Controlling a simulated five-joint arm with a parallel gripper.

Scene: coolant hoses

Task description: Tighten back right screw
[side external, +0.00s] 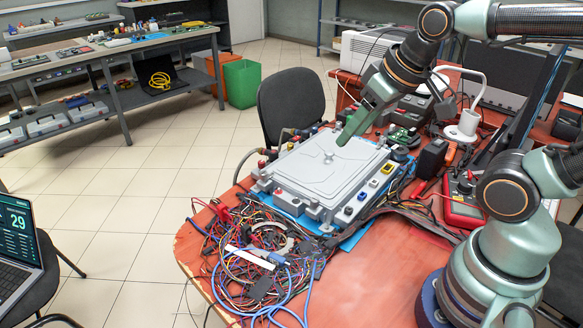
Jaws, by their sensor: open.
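A flat grey metal housing (315,185) with a raised lid lies on a blue mat (352,240) on the red-topped table. Connectors and fittings line its edges. Screws are too small to make out one by one, so I cannot tell the back right screw apart. My gripper (344,139) comes down from the upper right, with its tip over the back part of the lid. It is open, with nothing visible in it. I cannot tell whether the tip touches the lid.
Tangled wires (265,250) cover the table's front left. A red multimeter (462,205) and a black block (431,158) stand right of the housing. A white stand (467,125) and electronics crowd the back. The table's front middle is bare. A black chair (291,105) stands behind.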

